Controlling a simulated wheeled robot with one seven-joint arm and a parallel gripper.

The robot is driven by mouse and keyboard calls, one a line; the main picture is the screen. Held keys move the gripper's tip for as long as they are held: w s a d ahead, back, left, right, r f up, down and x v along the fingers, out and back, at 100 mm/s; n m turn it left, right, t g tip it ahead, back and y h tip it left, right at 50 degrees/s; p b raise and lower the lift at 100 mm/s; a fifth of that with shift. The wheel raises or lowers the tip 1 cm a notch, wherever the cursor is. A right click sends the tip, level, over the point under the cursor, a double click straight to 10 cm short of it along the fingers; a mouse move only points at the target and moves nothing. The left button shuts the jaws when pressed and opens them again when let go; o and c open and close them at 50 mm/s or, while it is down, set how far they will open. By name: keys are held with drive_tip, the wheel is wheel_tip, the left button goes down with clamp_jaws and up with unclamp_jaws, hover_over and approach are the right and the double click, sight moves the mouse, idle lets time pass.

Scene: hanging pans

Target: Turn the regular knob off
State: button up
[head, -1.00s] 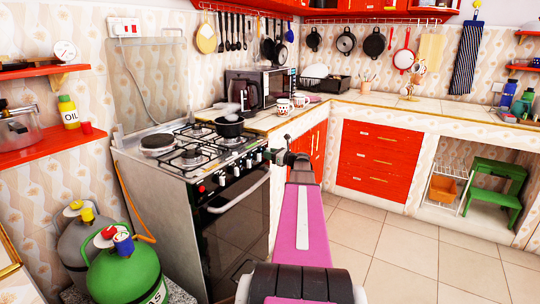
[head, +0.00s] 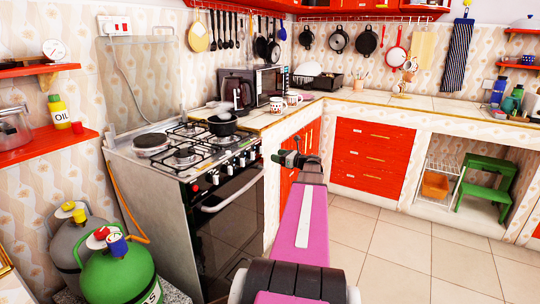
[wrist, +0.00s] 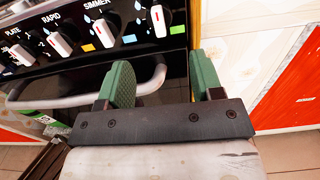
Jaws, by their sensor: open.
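The black stove front carries a row of white knobs. In the wrist view I read PLATE over one knob (wrist: 20,55), RAPID over another (wrist: 60,46) and SIMMER over a third (wrist: 103,34). The rightmost knob (wrist: 158,20) has its label cut off by the top edge, so I cannot read which it is; it stands nearly upright. In the head view my gripper (head: 290,159) is just right of the stove's front corner.
The oven door handle (wrist: 90,95) crosses below the knobs. A dark pot (head: 222,125) sits on the stove top (head: 165,160). Red drawers (head: 375,155) stand behind my gripper, with open tiled floor (head: 400,250) to the right. Gas cylinders (head: 120,275) stand at the left.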

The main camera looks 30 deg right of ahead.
drive_tip(key=shift+v, duration=1.2)
drive_tip(key=shift+s+d, duration=0.1)
